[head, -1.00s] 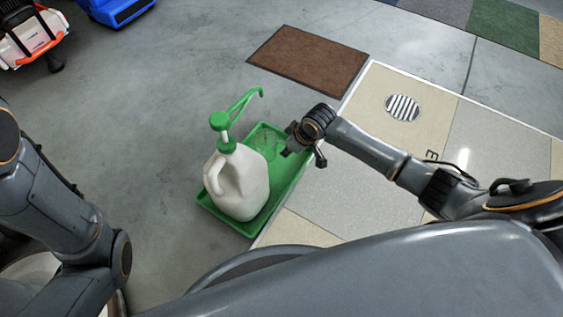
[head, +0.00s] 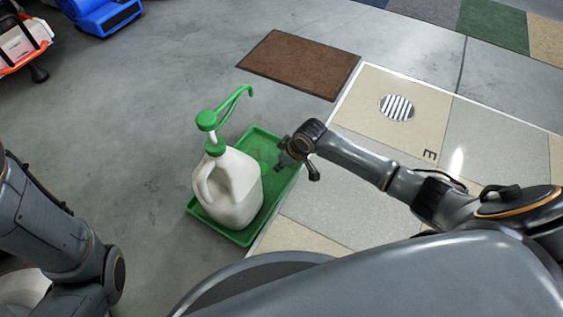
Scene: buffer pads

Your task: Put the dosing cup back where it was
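A white jug (head: 232,188) with a green pump (head: 207,121) stands upright at the left part of a green tray (head: 236,236) on the floor. The pump's spout points up and right. My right gripper (head: 283,158) is over the tray's right part, to the right of the jug and apart from it. Its fingers are small and dark, and I cannot tell whether they are open or shut. I cannot make out the dosing cup; it may be hidden by the gripper or too small to see. My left gripper is out of view; only its arm shows at lower left.
A brown mat (head: 300,64) lies beyond the tray. A pale tiled strip (head: 328,208) with a round floor drain (head: 397,108) and a letter E runs to the right. Blue (head: 104,14) and orange-white (head: 22,42) objects stand at upper left. Grey floor at left is clear.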

